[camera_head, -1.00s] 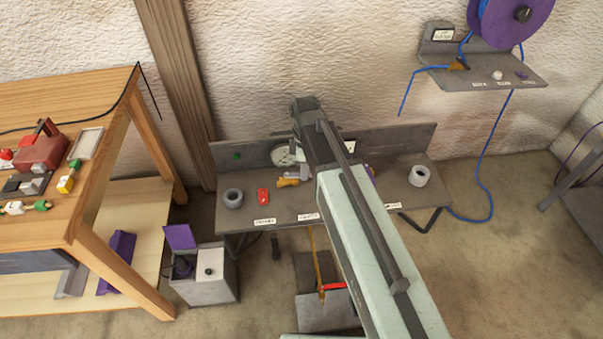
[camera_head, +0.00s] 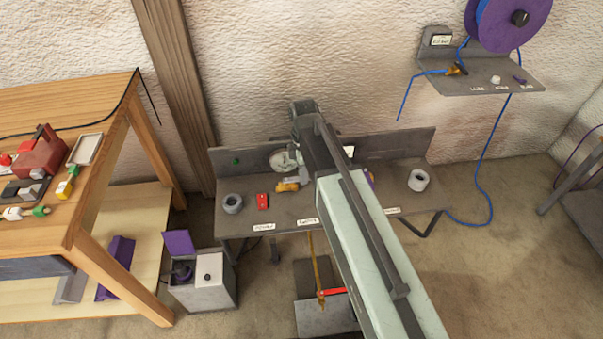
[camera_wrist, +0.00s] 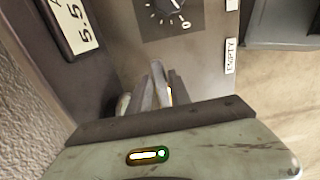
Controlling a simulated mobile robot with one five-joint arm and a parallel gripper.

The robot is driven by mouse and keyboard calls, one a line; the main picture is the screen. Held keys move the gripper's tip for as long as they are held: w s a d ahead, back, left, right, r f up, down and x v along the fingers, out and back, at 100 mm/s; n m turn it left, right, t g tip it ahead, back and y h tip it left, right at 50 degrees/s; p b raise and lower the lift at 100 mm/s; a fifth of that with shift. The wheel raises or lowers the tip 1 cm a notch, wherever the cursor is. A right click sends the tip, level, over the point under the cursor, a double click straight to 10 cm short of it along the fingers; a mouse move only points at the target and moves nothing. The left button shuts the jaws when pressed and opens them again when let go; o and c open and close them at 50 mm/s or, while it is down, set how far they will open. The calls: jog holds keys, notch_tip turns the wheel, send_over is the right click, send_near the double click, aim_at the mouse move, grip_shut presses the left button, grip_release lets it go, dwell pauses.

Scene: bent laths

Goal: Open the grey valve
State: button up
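A brass fitting (camera_head: 288,186) lies on the grey bench, with a pale grey part (camera_head: 302,175) beside it that may be the grey valve's lever or part of my gripper; I cannot tell which. My arm covers the bench to its right. In the wrist view, my gripper's grey fingers (camera_wrist: 157,88) stand close together over the bench, with a brass-coloured sliver beside them. Whether they touch or hold anything is hidden. My gripper is not clearly visible in the head view.
A dial (camera_wrist: 168,15) and an "EMPTY" label (camera_wrist: 231,57) show in the wrist view. A wooden table (camera_head: 60,105) stands left.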

jog(key=shift+o, duration=0.6)
notch_tip(320, 180, up, 8)
jog(key=p, duration=0.8)
jog(key=shift+f, duration=0.1)
